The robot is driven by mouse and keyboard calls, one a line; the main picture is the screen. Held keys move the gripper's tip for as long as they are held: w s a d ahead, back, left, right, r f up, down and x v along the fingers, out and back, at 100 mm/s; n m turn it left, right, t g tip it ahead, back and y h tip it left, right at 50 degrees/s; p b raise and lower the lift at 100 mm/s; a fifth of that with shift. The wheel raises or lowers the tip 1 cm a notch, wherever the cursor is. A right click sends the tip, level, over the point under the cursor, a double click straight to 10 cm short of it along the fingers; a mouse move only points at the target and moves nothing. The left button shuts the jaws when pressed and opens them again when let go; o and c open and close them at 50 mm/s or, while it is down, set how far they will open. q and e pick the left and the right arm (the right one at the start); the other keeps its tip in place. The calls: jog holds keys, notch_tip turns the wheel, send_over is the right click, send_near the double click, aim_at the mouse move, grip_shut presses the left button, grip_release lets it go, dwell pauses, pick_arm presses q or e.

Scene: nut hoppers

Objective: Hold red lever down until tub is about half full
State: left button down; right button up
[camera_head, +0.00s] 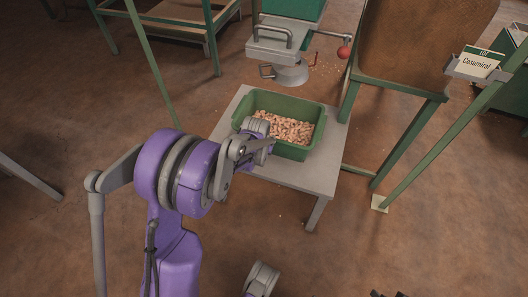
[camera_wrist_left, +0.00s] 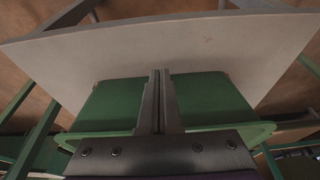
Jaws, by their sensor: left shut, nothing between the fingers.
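The red lever (camera_head: 344,52) has a round red knob on a grey rod beside the hopper outlet (camera_head: 290,72). The green tub (camera_head: 258,98) stands on a small grey table below. Pale brown nuts (camera_head: 285,128) cover its floor, with their surface below the rim. My left gripper (camera_head: 268,143) is at the near left side of the tub, well away from the lever. In the left wrist view its fingers (camera_wrist_left: 159,100) are shut and empty in front of the tub's green wall (camera_wrist_left: 205,98). Whether they touch it I cannot tell.
The grey table (camera_head: 318,172) has bare top around the tub. Green posts and a brown bin (camera_head: 415,40) with a label card (camera_head: 480,63) stand to the right. Some nuts lie on the floor behind the table. The floor to the left is mostly open.

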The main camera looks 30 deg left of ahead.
pick_arm(q)
jog(key=x, duration=0.3)
jog(key=shift+w+a+b, duration=0.1)
jog(key=shift+w+b, duration=0.3)
jog(key=w, duration=0.2)
jog(key=shift+w+a+r, duration=0.1)
jog(key=shift+w+a, duration=0.2)
jog(key=shift+w, duration=0.25)
jog(key=shift+r, duration=0.1)
